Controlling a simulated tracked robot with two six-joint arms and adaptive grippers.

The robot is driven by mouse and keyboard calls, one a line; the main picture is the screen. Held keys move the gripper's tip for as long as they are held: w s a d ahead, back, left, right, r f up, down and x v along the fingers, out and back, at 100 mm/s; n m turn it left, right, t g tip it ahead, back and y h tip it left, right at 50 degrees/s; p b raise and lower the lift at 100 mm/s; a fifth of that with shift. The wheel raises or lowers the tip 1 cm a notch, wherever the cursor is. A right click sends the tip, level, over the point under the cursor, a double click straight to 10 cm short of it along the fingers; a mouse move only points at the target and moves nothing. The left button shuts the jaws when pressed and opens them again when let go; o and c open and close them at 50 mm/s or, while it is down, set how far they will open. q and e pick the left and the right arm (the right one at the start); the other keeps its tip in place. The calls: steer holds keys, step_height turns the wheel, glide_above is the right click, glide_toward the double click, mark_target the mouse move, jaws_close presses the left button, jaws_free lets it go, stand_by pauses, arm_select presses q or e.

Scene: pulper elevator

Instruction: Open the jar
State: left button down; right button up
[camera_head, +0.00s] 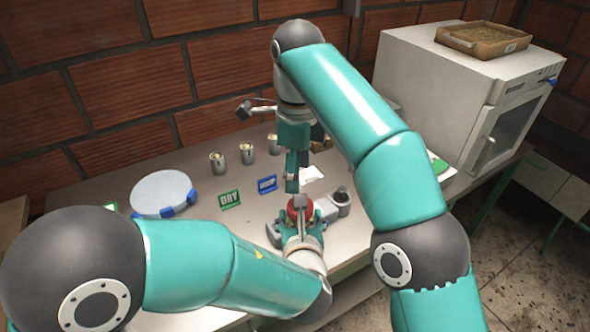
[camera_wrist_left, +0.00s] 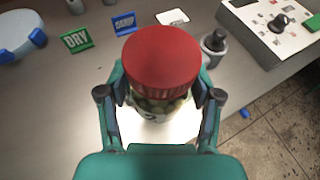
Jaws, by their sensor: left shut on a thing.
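The jar has a red lid (camera_wrist_left: 161,58) and a clear glass body (camera_wrist_left: 160,108) with greenish contents. It stands upright on the table with the lid on. My left gripper (camera_wrist_left: 160,95) is shut around the glass body, below the lid, one finger on each side. In the head view the red lid (camera_head: 297,206) shows only partly behind my left gripper (camera_head: 300,218). My right gripper (camera_head: 291,183) points down just above the jar. Its fingers are seen nearly edge-on, so their gap and any contact with the lid cannot be told.
A green DRY sign (camera_head: 230,199) and a blue sign (camera_head: 267,184) stand left of the jar. Several metal cups (camera_head: 217,163) are behind them, with a round white scale-like disc (camera_head: 162,192) further left. A grey item with a dark knob (camera_head: 341,198) is close right. A white oven (camera_head: 465,90) stands back right.

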steer(key=shift+s+a+r, duration=0.1)
steer(key=shift+s+a, duration=0.2)
steer(key=shift+s, duration=0.05)
steer(key=shift+f, duration=3.85)
steer(key=shift+c, duration=0.2)
